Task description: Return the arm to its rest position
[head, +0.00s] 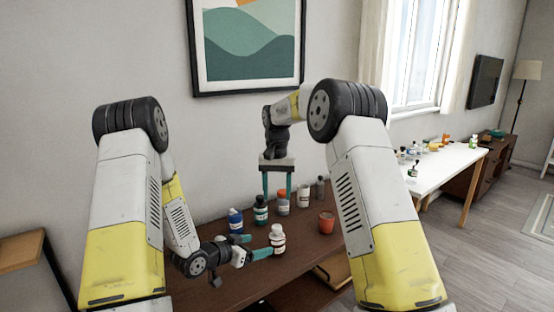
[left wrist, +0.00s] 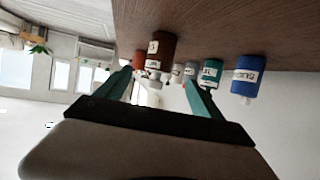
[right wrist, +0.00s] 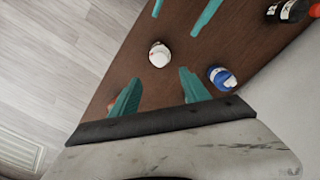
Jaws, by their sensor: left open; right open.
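My left gripper (head: 252,245) is low over the brown table (head: 312,249), open, its teal fingers pointing right. My right gripper (head: 277,184) is open, pointing down above the row of bottles, higher and farther back. The right wrist view shows its open, empty fingers (right wrist: 158,92); other teal fingers show at the top edge there.
A white table (head: 440,170) with small items stands at right.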

